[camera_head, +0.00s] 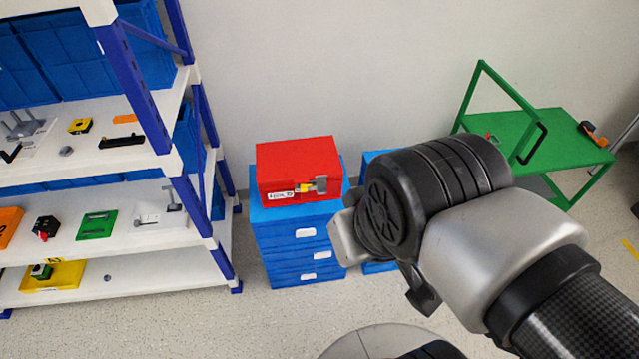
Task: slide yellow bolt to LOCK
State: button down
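A red box (299,165) sits on top of a blue drawer cabinet (293,232). On its front, toward the right, is a small yellow bolt (306,188) beside a grey metal bracket (321,184). A white label (281,194) with dark print is left of the bolt; its words are too small to read. My gripper (420,296) is only partly visible, at the lower end of my arm's wrist. It is to the right of and nearer than the box, apart from it. My wrist hides most of the gripper, so its opening is unclear.
A blue and white shelf rack (150,240) with assorted parts stands at left. A green cart (540,135) stands at back right. Another blue cabinet (372,160) is partly hidden behind my arm. Floor in front of the cabinet is clear.

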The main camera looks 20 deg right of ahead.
aim_at(304, 186)
jog(key=i+j+z, duration=0.1)
jog(key=j+z, duration=0.35)
jog(key=j, duration=0.3)
jog(key=j+z, duration=0.45)
jog(key=j, duration=0.25)
